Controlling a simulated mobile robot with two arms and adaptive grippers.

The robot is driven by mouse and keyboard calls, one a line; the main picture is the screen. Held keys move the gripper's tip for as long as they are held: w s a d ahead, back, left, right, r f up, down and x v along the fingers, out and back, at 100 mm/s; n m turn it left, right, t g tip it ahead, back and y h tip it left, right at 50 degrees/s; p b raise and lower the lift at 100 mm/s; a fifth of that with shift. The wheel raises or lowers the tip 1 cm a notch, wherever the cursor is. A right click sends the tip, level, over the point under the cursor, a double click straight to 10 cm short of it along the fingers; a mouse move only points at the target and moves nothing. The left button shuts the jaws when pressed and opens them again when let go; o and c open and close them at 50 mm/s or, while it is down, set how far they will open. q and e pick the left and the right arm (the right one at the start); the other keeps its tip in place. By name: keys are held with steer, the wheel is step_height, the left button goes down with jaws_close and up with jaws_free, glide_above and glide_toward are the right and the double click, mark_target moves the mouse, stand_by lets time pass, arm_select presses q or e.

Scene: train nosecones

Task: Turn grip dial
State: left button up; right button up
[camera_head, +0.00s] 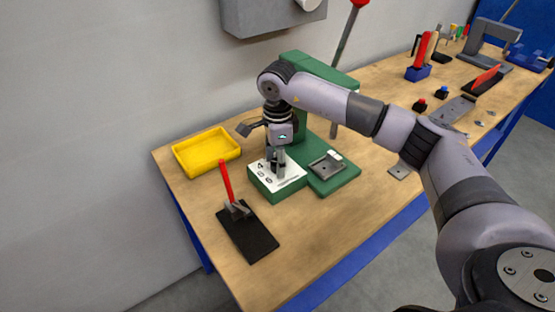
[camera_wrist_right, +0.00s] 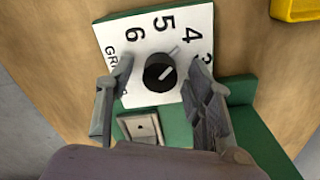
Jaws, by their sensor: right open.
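The grip dial is a black round knob (camera_wrist_right: 160,72) with a light pointer line, on a white panel (camera_wrist_right: 124,37) marked with numbers 3, 4, 5 and 6. The pointer is turned toward the upper right, near the 4. In the head view the panel (camera_head: 291,183) sits on a green base, and the knob is hidden behind my gripper. My right gripper (camera_head: 276,172) points down over the panel. In the right wrist view its open fingers (camera_wrist_right: 163,68) stand on either side of the knob, with gaps between. My left gripper does not show.
A yellow tray (camera_head: 207,151) stands left on the wooden bench. A red-handled toggle clamp (camera_head: 227,187) on a black plate is in front. A green press (camera_head: 312,68) with a lever stands behind my gripper. Tools fill the far right. Bare wood lies at front.

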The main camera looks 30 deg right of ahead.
step_height(320, 180, up, 12)
stand_by(0.6)
stand_by(0.4)
